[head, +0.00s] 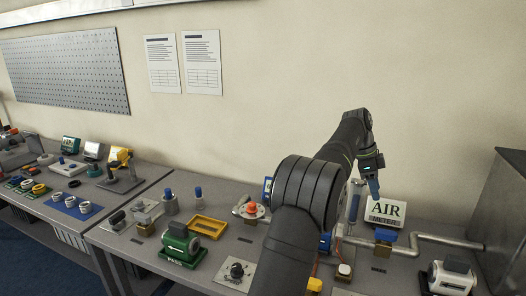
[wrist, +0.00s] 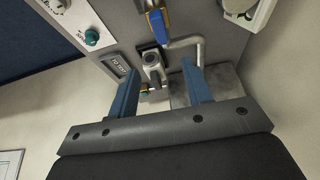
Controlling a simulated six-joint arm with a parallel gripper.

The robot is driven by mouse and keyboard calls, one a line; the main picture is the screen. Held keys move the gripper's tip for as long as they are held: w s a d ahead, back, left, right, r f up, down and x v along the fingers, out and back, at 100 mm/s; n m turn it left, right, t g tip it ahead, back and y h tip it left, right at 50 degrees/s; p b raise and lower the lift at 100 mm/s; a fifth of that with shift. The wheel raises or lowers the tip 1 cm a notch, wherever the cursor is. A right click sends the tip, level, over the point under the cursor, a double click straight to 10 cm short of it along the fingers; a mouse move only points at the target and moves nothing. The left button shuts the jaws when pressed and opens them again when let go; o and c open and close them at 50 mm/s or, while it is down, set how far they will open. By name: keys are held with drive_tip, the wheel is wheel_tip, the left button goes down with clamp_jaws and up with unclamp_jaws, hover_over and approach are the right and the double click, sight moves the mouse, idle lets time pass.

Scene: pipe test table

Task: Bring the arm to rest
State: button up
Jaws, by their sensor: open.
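My arm reaches from the lower middle of the head view up and over the right part of the bench. My gripper (head: 373,188) hangs fingers-down in front of the white AIR METER sign (head: 386,211), above the bench top. In the wrist view my gripper (wrist: 160,78) shows two blue fingers spread apart. No object is held between them. A bench fitting with a grey body (wrist: 153,64) shows beyond the gap, apart from the fingers as far as I can tell.
A grey pipe (head: 430,239) runs along the bench towards a tall grey cabinet (head: 506,215) at the right. A white device (head: 452,278) stands front right. A green box (head: 181,247) and a yellow tray (head: 207,227) lie left of my arm. Air above the left bench is clear.

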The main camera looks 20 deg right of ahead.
sight(386, 232)
drive_tip(key=x, duration=1.6)
drive_tip(key=shift+w+f, duration=0.1)
drive_tip(key=v, duration=1.7)
drive_tip(key=x, duration=1.7)
drive_tip(key=shift+f, duration=0.15)
drive_tip(key=shift+a+r+n+t, duration=0.1)
drive_tip(key=shift+r+n+t, duration=0.2)
drive_tip(key=shift+n, duration=0.6)
drive_tip(key=n+t, duration=0.1)
drive_tip(key=n, duration=0.2)
drive_tip(key=n+t+h, duration=0.1)
drive_tip(key=n, duration=0.2)
drive_tip(key=shift+f, duration=0.1)
